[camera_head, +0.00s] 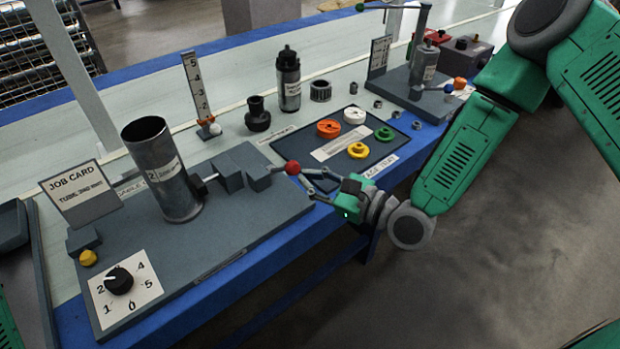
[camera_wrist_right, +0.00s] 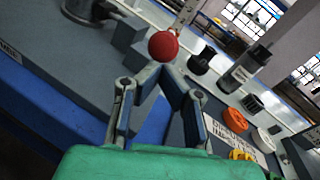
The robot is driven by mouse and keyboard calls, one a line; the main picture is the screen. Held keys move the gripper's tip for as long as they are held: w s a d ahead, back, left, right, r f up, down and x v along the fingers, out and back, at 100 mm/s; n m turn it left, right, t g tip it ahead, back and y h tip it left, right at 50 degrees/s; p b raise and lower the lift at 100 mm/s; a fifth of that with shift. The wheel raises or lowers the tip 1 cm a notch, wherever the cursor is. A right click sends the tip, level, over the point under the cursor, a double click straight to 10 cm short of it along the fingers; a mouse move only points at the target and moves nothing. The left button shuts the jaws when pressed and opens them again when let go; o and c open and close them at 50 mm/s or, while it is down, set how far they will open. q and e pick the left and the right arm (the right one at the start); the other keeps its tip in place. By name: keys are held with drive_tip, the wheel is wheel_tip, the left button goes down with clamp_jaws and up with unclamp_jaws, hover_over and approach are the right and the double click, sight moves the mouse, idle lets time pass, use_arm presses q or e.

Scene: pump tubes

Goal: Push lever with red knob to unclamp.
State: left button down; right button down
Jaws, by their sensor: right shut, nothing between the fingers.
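The red knob (camera_head: 292,167) sits at the right end of the clamp lever, beside the grey clamp block (camera_head: 240,165). The knob also shows in the right wrist view (camera_wrist_right: 163,46), just beyond the fingertips. My right gripper (camera_head: 312,178) is shut and empty, with its fingertips at or very near the knob; I cannot tell if they touch. It also shows in the right wrist view (camera_wrist_right: 160,72). A metal tube (camera_head: 165,175) stands upright on the grey base plate (camera_head: 240,225), with the clamp's end against its side. My left gripper is not in view.
A tray (camera_head: 390,155) with orange, white, green and yellow rings lies right of the clamp. A dark bottle (camera_head: 288,80) and a black fitting (camera_head: 257,115) stand behind. A dial (camera_head: 119,281) and job card (camera_head: 80,193) are at left. A press stand (camera_head: 425,70) is at back right.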

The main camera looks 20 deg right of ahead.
drive_tip(key=shift+w+r+g+h+p, duration=0.2)
drive_tip(key=shift+r+p, duration=0.2)
drive_tip(key=shift+p, duration=0.3)
drive_tip(key=shift+w+r+g+h+p, duration=0.1)
drive_tip(key=shift+r+g+p, duration=0.1)
drive_tip(key=shift+r+p, duration=0.35)
drive_tip(key=w+a+r+m+g+h+p, duration=0.1)
drive_tip(key=w+a+r+g+h+p, duration=0.1)
drive_tip(key=w+g+p, duration=0.3)
drive_tip(key=w+a+r+m+g+h+p, duration=0.1)
drive_tip(key=w+g+p, duration=0.4)
drive_tip(key=p, duration=0.8)
wheel_tip(320, 180, up, 2)
drive_tip(key=shift+w+a+r+m+h+p, duration=0.3)
drive_tip(key=shift+w+a+h, duration=0.45)
drive_tip(key=shift+w+h, duration=0.2)
drive_tip(key=shift+d, duration=0.1)
